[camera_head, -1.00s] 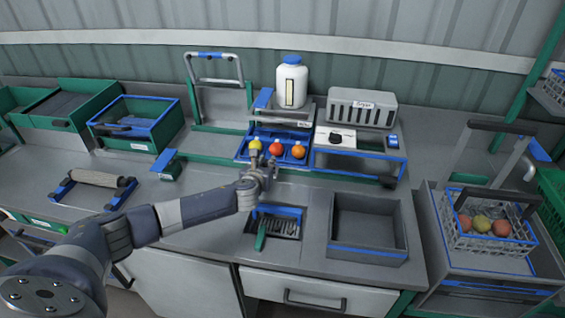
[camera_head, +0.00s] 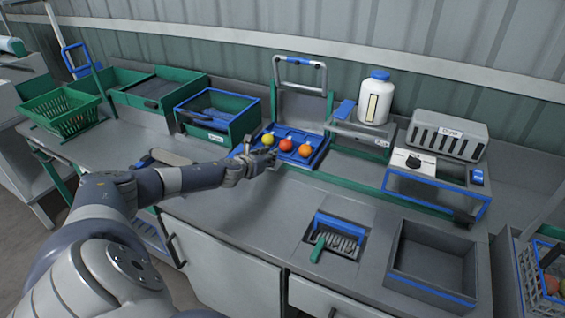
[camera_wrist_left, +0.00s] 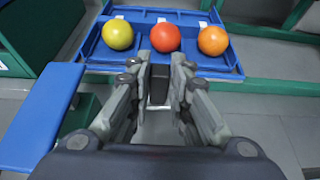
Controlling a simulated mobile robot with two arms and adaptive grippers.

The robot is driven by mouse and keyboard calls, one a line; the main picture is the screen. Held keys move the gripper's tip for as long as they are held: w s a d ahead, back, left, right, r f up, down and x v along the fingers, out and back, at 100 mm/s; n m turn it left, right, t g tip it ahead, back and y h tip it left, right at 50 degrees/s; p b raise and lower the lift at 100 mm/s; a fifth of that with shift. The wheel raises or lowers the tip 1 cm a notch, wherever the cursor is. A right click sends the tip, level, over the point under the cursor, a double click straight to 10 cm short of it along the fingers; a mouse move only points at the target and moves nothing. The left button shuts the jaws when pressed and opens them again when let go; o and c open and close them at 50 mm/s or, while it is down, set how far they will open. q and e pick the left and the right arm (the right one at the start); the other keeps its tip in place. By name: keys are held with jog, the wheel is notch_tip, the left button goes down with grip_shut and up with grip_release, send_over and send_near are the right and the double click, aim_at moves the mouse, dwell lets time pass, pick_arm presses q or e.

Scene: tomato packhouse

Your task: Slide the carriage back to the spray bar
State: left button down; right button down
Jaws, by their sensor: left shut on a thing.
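The carriage (camera_head: 318,158) is a blue tray holding a yellow, a red and an orange tomato in a row. It sits on the green rail in front of the grey upright frame, left of the spray unit. The spray bar housing (camera_head: 350,128) is grey, with a white blue-capped bottle (camera_head: 375,97) on top; the bar itself is not clear. My right gripper is out of view.
Right of the spray unit are a dryer box (camera_head: 447,135) and a blue-edged frame with a knob (camera_head: 420,165). A recessed brush tray (camera_head: 335,236) and a grey bin (camera_head: 432,290) lie in front. Green bins stand left. A blue flap (camera_wrist_left: 42,115) is close left of the gripper.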

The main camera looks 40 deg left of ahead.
pick_arm(q)
jog(key=shift+s+a, duration=0.25)
jog(key=shift+a, duration=0.6)
jog(key=shift+a+r, duration=0.1)
jog(key=c, duration=1.5)
grip_release()
jog(key=shift+a, duration=0.1)
jog(key=shift+s+d, duration=0.2)
jog(key=shift+s, duration=0.3)
jog(key=shift+v, duration=5.5)
